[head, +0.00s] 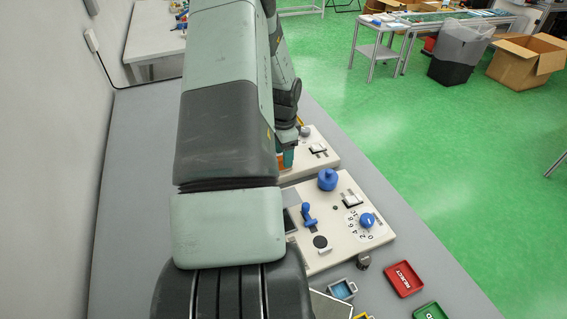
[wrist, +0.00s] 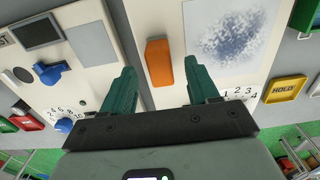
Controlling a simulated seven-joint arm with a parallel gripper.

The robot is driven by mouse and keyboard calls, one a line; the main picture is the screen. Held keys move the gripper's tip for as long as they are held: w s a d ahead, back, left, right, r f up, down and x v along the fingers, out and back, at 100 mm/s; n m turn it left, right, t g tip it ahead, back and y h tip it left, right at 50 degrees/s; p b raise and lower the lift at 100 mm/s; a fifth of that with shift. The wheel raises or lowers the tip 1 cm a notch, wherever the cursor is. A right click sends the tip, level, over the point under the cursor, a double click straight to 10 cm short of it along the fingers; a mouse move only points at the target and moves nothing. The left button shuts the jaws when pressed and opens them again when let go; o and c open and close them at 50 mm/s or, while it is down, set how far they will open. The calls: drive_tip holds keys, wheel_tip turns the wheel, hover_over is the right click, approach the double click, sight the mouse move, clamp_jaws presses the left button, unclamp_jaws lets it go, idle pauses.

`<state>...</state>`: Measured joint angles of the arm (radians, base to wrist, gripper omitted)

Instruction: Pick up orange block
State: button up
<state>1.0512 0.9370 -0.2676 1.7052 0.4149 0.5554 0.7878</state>
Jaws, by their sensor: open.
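The orange block (wrist: 159,63) is a rounded upright bar in the wrist view. It appears near the left edge of a pale panel (wrist: 187,14), beside a blue-speckled patch. My gripper (wrist: 160,68) is open, with one green finger on each side of the block in the picture. Clear gaps show between the block and both fingers. I cannot tell how far the fingertips are above it. In the head view my arm hides most of that area, and only a small part of my gripper (head: 287,157) shows.
A panel (head: 333,240) with blue knobs and a dial stands close by. Red REJECT (head: 404,279) and green (head: 430,312) trays lie on the grey table at the front right. A yellow HOLD tray (wrist: 284,89) is to the right in the wrist view.

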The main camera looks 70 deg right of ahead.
drive_tip(key=shift+f, duration=1.4)
drive_tip(key=c, duration=1)
wheel_tip(320, 180, up, 10)
drive_tip(key=shift+r, duration=0.1)
drive_tip(key=shift+c, duration=0.2)
